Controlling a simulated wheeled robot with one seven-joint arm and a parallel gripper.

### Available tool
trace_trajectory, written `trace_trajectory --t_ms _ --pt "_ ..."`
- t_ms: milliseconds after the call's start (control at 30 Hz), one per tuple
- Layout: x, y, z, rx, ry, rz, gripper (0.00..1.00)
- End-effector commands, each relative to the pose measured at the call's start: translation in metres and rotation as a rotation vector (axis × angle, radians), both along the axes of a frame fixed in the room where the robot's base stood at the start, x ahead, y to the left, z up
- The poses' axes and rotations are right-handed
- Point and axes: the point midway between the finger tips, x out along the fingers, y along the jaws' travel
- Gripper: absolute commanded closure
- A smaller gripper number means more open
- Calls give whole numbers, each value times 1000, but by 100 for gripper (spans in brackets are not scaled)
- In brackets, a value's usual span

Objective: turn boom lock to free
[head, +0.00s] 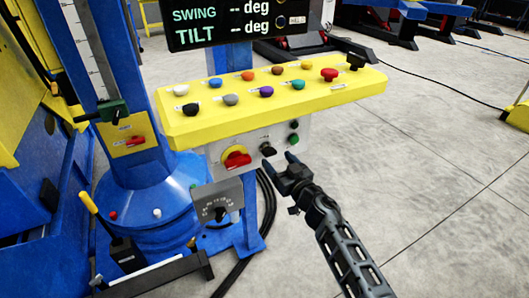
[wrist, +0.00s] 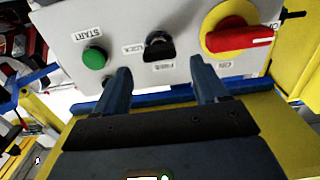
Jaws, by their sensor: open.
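The boom lock appears to be the black knob (wrist: 158,47) on the grey panel face in the wrist view. The same knob shows in the head view (head: 268,149), below the yellow console. My gripper (wrist: 160,78) is open and empty. Its two fingers point at the panel, one on each side of the knob's line, with the knob beyond the tips. In the head view my gripper (head: 282,168) is just below and right of the knob, seemingly apart from it.
A red switch on a yellow disc (wrist: 236,36) is close to the knob; it also shows in the head view (head: 236,158). A green START button (wrist: 95,57) is on its other side. The yellow console (head: 220,118) overhangs the panel. Open floor lies right.

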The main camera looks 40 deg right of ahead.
Motion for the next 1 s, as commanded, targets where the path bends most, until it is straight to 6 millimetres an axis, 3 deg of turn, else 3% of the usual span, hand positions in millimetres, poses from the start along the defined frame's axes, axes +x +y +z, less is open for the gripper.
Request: trace_trajectory --t_ms 333,767,1000 --pt "49 -14 -1 -1 -2 1 28" --pt "59 -16 0 0 0 0 28" --pt "58 -16 0 0 0 0 50"
